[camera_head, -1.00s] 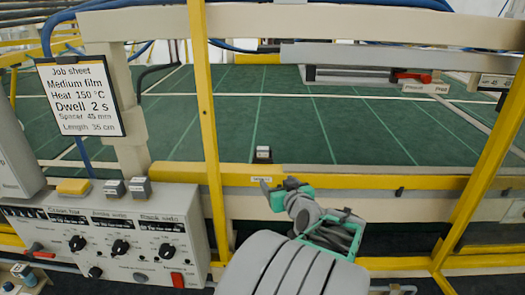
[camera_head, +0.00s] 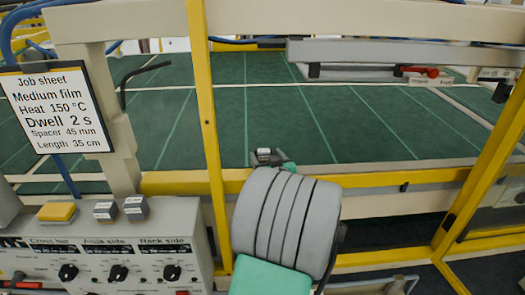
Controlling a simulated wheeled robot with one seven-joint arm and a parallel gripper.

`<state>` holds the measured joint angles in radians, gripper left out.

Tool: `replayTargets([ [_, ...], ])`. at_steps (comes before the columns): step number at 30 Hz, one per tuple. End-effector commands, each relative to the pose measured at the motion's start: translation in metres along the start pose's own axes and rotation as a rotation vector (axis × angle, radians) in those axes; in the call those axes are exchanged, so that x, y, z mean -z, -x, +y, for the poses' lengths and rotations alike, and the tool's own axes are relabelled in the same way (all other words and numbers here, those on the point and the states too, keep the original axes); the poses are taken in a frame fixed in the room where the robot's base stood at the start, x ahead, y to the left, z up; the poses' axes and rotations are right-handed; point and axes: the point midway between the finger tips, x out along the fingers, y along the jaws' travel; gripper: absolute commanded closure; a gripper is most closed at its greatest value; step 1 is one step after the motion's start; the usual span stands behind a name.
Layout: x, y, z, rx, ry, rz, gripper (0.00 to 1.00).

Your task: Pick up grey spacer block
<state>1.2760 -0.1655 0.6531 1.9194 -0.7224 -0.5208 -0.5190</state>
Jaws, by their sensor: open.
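A small dark grey block (camera_head: 264,151) with a pale label on top sits on the green table near its front yellow rail. My gripper (camera_head: 266,159) is open right at this block. Its grey fingers show low around or just in front of the block; I cannot tell whether they touch it. My own arm hides most of the gripper body. Two more grey blocks with pale tops, a left one (camera_head: 104,211) and a right one (camera_head: 135,208), stand on top of the control box, beside a yellow block (camera_head: 57,211).
The control box (camera_head: 130,245) with black knobs stands at the lower left, under a job sheet (camera_head: 56,110) reading "Spacer 45 mm". A yellow upright post (camera_head: 207,120) stands just left of my arm. A grey bar (camera_head: 400,55) spans above the table (camera_head: 330,115), whose green surface is mostly clear.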

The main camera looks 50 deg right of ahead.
Motion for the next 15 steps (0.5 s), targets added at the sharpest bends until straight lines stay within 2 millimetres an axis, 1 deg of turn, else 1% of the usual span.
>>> replayTargets([
  [1,0.0002,-0.0052,-0.0011,0.002,0.000,-0.002,0.31],
  [3,-0.0002,-0.0082,-0.0007,0.001,0.001,0.000,0.31],
  [8,-0.0006,-0.0082,-0.0013,0.001,0.001,0.000,0.31],
  [15,-0.0005,-0.0084,-0.0021,0.004,0.001,0.000,0.50],
])
